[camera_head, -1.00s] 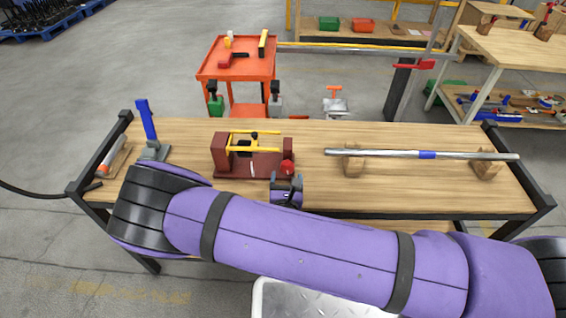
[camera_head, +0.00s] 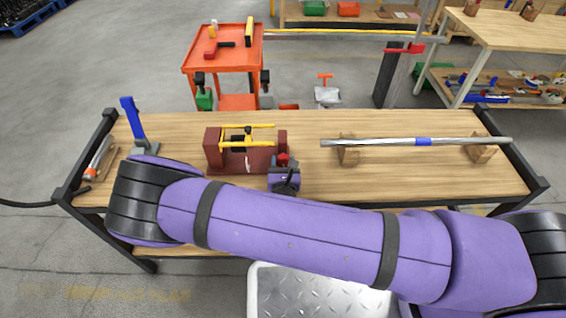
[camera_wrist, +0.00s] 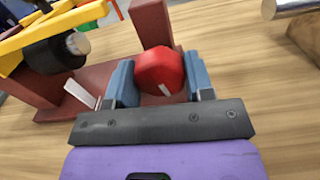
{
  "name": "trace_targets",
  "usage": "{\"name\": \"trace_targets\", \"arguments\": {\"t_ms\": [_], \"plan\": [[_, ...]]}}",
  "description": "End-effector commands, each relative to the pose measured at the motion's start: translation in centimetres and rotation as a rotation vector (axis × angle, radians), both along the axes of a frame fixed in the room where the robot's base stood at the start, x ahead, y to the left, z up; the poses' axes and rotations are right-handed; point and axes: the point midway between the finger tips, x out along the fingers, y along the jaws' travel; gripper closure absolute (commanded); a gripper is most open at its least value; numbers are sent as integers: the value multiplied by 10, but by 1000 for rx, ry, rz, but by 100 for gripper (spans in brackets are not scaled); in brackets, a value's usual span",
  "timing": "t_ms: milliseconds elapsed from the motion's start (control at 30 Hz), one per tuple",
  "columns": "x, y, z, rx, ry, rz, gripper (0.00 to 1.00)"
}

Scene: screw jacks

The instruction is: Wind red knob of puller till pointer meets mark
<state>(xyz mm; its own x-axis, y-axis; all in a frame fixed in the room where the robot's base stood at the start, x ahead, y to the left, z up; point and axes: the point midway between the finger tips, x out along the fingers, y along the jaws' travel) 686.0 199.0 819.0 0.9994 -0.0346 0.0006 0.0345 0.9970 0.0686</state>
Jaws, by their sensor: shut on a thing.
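The puller (camera_head: 213,150) stands on the wooden bench, a dark red frame with yellow arms (camera_head: 236,145) and a black part in its middle. Its red knob (camera_wrist: 160,70) sits between my gripper's two blue-grey fingers in the wrist view, with a white line on its face. In the head view the knob (camera_head: 283,159) shows just beyond my gripper (camera_head: 284,172). My gripper (camera_wrist: 161,85) is shut on the knob. A white pointed strip (camera_wrist: 82,93) shows on the puller's base left of the knob. I cannot tell which part is pointer and which is mark.
A metal bar with a blue band (camera_head: 424,142) rests on wooden blocks at the right of the bench (camera_head: 400,180). A blue-handled tool (camera_head: 131,118) stands at the left. An orange cart (camera_head: 224,62) is behind the bench.

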Motion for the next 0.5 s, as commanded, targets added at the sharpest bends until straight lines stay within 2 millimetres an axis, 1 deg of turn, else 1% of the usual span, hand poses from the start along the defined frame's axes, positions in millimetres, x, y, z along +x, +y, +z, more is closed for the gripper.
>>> {"name": "trace_targets", "arguments": {"t_ms": [333, 500], "plan": [[0, 0, 0, 182, -4, -1, 75], [-1, 0, -1, 207, -4, 1, 75]]}}
